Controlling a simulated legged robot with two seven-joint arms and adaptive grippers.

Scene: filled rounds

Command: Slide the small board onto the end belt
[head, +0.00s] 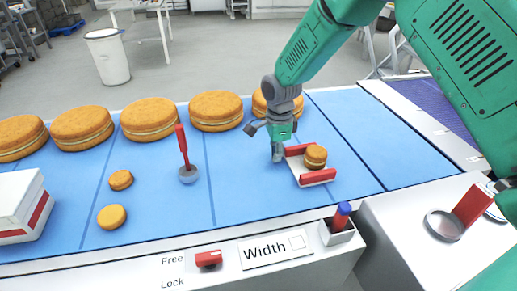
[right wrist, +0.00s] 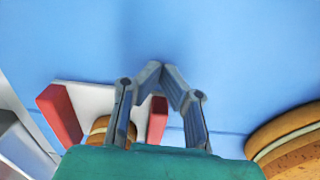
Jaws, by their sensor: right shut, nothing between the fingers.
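The small board (head: 310,178) is white with a red rail along two opposite sides. It lies on the blue belt (head: 245,165), and a small filled round (head: 315,156) sits on it. My right gripper (head: 278,157) is shut and empty, pointing down just left of the board's far end. I cannot tell whether it touches the board. In the right wrist view my fingertips (right wrist: 161,72) meet, and the board (right wrist: 90,95) shows partly behind the fingers. A purple belt (head: 437,98), apparently the end belt, lies at the far right. My left gripper is out of view.
Large filled rounds (head: 150,118) line the far edge; one is partly behind my right gripper. Two small rounds (head: 112,216) and a red-handled tool (head: 188,174) are left. A white-and-red box (head: 20,205) stands far left. A holder (head: 337,233) and Width label (head: 275,250) are in front.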

